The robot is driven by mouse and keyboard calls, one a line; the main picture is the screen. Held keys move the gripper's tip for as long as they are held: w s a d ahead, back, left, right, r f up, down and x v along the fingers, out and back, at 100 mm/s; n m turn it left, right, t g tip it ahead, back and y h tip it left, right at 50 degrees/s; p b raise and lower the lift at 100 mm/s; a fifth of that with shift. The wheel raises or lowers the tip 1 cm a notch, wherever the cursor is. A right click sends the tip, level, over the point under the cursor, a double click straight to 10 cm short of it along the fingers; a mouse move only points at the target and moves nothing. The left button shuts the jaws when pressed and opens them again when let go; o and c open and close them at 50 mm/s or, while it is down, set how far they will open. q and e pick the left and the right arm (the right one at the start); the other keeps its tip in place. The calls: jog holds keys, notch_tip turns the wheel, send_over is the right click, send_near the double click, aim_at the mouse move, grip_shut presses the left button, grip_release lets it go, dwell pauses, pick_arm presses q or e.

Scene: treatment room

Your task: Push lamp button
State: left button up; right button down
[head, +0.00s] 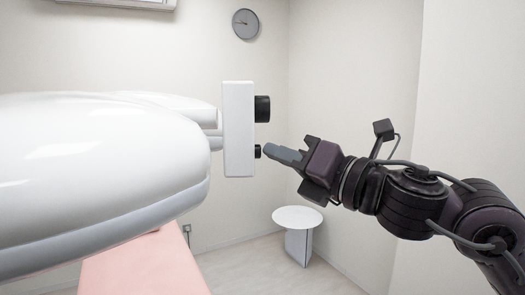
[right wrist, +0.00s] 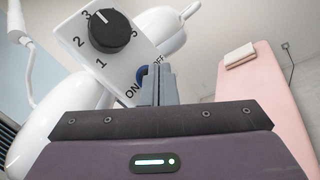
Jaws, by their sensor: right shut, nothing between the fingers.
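The lamp is a large white rounded body (head: 100,160) filling the left of the head view. A white control panel (head: 238,130) stands at its right end, with a black knob (head: 262,108) and, below it, a small dark button (head: 257,151). In the right wrist view the knob (right wrist: 108,32) has numbers around it, and the blue button (right wrist: 142,73) sits between ON and OFF, partly hidden by my fingers. My right gripper (head: 268,149) is shut and empty, its tips just right of the button at about its height; contact cannot be told. My left gripper is not in view.
A pink treatment bed (head: 150,265) lies below the lamp; a folded towel (right wrist: 239,55) lies on it in the right wrist view. A small white round table (head: 297,217) stands on the floor behind. A clock (head: 245,23) hangs on the wall.

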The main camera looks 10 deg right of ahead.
dwell(0.3)
jog(key=shift+s+d+b, duration=0.1)
jog(key=shift+d+b, duration=0.25)
jog(key=shift+d, duration=0.45)
jog(key=d+b, duration=0.2)
jog(key=d, duration=0.4)
jog(key=shift+s+b, duration=0.25)
jog(key=shift+b, duration=0.15)
